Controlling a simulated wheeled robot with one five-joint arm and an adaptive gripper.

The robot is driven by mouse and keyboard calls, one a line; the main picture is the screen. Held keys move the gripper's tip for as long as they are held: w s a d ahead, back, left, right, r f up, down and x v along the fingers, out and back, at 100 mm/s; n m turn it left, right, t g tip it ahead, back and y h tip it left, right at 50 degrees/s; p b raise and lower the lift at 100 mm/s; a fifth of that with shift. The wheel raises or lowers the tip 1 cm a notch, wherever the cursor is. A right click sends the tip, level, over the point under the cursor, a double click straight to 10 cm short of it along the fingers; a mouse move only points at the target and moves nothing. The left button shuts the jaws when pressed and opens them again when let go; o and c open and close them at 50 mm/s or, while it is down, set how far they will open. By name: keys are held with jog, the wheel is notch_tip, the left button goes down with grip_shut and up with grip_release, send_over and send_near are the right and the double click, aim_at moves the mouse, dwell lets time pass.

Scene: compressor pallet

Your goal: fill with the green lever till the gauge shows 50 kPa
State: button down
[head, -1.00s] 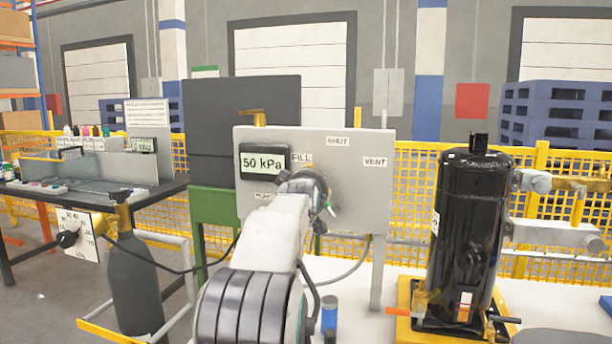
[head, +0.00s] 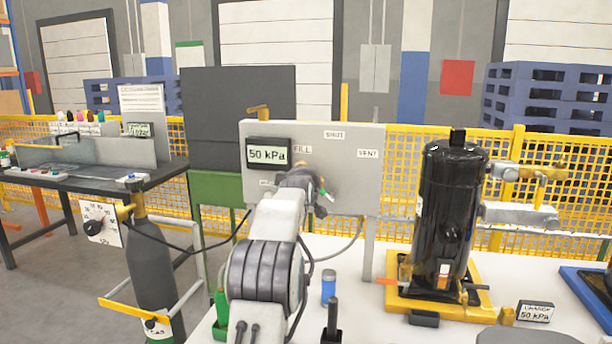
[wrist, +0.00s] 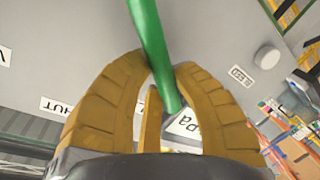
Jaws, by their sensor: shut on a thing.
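The grey panel (head: 345,190) stands upright in the head view with the labels FILL, SHUT and VENT. Its gauge (head: 268,154) at the upper left reads 50 kPa. In the head view a bit of green (head: 323,193) shows beside my gripper (head: 305,180), in front of the panel below FILL. My wrist hides most of the lever and its pivot, so I cannot tell its exact angle.
A black compressor (head: 450,215) stands on a yellow base right of the panel. A card (head: 535,312) reads CHARGE 50 kPa. A grey gas cylinder (head: 150,270) with a dial stands left. A blue can (head: 328,287) and green bottle (head: 221,305) stand near my arm.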

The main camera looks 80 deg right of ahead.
jog(key=shift+s+f, duration=0.15)
jog(key=c, duration=1)
grip_release()
jog(key=shift+o, duration=0.2)
jog(key=shift+a+r, duration=0.15)
jog(key=shift+r, duration=0.05)
jog(key=v, duration=1.1)
jog(key=shift+a, duration=0.3)
